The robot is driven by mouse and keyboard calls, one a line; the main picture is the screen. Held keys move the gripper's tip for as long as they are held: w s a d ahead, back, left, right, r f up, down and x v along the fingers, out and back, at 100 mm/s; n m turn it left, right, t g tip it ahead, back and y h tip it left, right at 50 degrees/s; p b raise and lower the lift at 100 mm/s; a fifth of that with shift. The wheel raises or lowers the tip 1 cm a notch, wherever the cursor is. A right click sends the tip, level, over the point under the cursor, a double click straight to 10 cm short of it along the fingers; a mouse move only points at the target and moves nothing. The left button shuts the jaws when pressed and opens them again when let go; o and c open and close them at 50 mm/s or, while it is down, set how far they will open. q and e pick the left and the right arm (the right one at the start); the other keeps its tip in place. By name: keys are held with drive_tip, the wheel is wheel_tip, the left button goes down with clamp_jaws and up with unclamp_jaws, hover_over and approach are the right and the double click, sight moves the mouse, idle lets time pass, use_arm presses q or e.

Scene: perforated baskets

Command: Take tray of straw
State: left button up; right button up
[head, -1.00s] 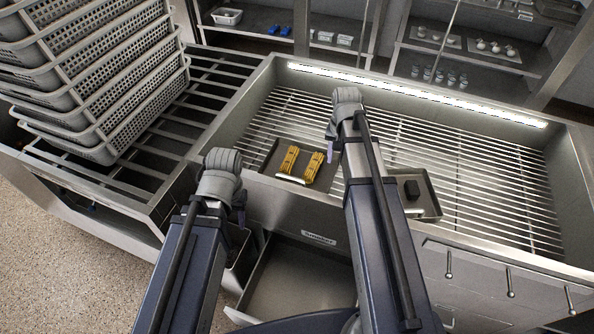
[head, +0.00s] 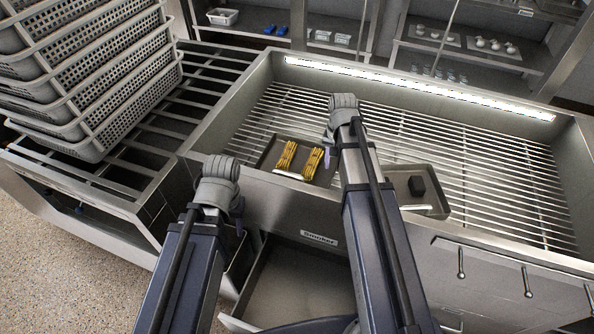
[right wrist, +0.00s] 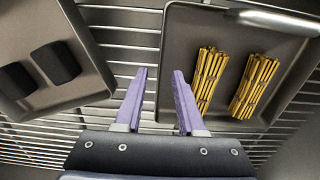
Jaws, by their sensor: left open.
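The tray of straw (head: 269,159) is a dark grey tray with two golden straw bundles, lying on the grill bars left of my right arm. It also shows in the right wrist view (right wrist: 189,28), with a metal handle bar (right wrist: 275,21) at its upper right. My right gripper (right wrist: 158,98) is open and empty, its purple fingers above the bars between the straw tray and another tray; in the head view one fingertip (head: 328,156) shows beside the straw tray. My left gripper (head: 239,228) is mostly hidden by its wrist, in front of the counter, away from the tray.
A tray with black blocks (right wrist: 85,92) lies on the other side of my right gripper; its right part shows in the head view (head: 432,192). The stacked perforated baskets (head: 110,100) stand at left on a rack. The grill's metal wall (head: 222,127) surrounds the bars.

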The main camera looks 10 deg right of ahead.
drive_tip(key=shift+w+d+f+b, duration=0.15)
drive_tip(key=shift+f+b, duration=2.45)
drive_tip(key=shift+r, duration=0.1)
clamp_jaws()
